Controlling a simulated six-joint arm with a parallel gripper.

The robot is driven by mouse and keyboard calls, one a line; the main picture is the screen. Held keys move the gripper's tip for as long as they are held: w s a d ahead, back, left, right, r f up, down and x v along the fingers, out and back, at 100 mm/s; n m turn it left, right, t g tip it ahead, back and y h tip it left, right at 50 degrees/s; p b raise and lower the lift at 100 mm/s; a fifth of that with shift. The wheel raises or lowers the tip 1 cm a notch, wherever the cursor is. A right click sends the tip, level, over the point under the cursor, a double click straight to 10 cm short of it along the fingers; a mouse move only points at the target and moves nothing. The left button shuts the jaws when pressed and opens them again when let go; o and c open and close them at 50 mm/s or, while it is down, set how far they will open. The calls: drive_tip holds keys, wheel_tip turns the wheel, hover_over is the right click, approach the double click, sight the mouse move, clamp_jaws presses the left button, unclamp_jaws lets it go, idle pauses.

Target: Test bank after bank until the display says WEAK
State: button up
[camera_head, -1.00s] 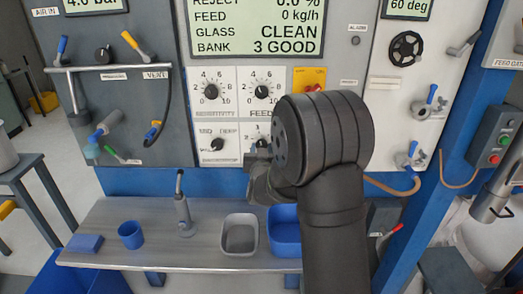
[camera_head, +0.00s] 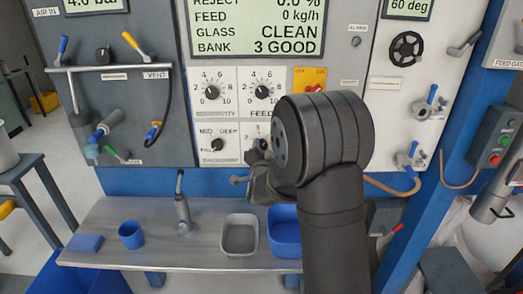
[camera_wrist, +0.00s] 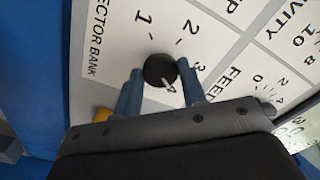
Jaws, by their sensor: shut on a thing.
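The bank selector knob (camera_wrist: 160,70) is black and round, on a white dial numbered 1 to 4 in the wrist view. My gripper (camera_wrist: 162,84) has its two blue-grey fingers on either side of the knob, shut on it. A white mark on the knob's lower edge points towards the 4, which is partly covered. In the head view the dial is largely hidden behind my arm and gripper (camera_head: 262,180). The display (camera_head: 257,30) reads GLASS CLEAN and BANK 3 GOOD.
The sensitivity knob (camera_head: 211,92), feed knob (camera_head: 262,92) and mode knob (camera_head: 217,144) sit close around. Below, a metal shelf (camera_head: 205,245) holds a grey tray (camera_head: 240,254) and blue containers.

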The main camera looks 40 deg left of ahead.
drive_tip(key=shift+m, duration=0.8)
drive_tip(key=o, duration=1)
drive_tip(key=v, duration=1.7)
drive_tip(key=shift+s+d+r, duration=0.1)
drive_tip(key=shift+s+d, duration=0.05)
drive_tip(key=x, duration=1.7)
drive_tip(key=shift+w+a, duration=0.2)
